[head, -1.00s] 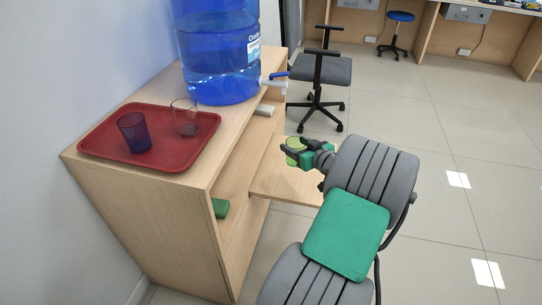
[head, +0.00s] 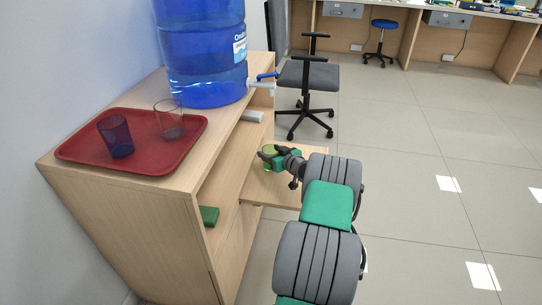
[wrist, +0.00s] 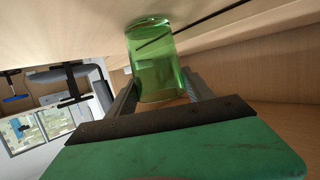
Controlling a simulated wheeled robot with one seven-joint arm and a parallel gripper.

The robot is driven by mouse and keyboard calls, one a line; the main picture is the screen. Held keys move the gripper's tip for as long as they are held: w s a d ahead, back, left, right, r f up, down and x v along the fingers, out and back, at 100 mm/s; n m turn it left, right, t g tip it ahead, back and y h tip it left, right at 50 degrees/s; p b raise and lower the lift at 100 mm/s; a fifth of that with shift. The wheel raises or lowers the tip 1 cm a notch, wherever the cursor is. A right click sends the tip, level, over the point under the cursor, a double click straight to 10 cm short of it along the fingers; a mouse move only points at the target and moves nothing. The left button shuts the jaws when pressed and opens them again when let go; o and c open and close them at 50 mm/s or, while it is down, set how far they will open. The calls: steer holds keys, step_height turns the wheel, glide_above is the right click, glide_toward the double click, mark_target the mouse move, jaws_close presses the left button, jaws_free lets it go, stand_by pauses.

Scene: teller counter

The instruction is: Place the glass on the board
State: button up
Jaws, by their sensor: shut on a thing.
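A clear green glass (head: 269,158) is held in my gripper (head: 272,156). The wrist view shows the same green glass (wrist: 155,65) between the two dark fingers of my gripper (wrist: 160,88). The board (head: 284,188) is a pale wooden shelf jutting out from the cabinet's open side. In the head view the glass shows over the inner part of the board, near the cabinet. I cannot tell if its base touches the board. My fingers partly hide the glass.
The wooden cabinet (head: 120,225) carries a blue water bottle (head: 200,50) with a tap and a red tray (head: 80,150). On the tray stand a dark blue glass (head: 116,137) and a clear glass (head: 169,120). A grey chair (head: 307,76) stands beyond the board.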

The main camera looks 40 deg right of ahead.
steer(key=shift+f, duration=0.15)
steer(key=o, duration=1.5)
steer(key=shift+o, duration=0.2)
steer(key=shift+s+r, duration=0.3)
steer(key=shift+r, duration=0.05)
steer(key=p+v, duration=0.2)
steer(key=v, duration=0.9)
steer(key=shift+s+p, duration=0.25)
steer(key=shift+p, duration=0.05)
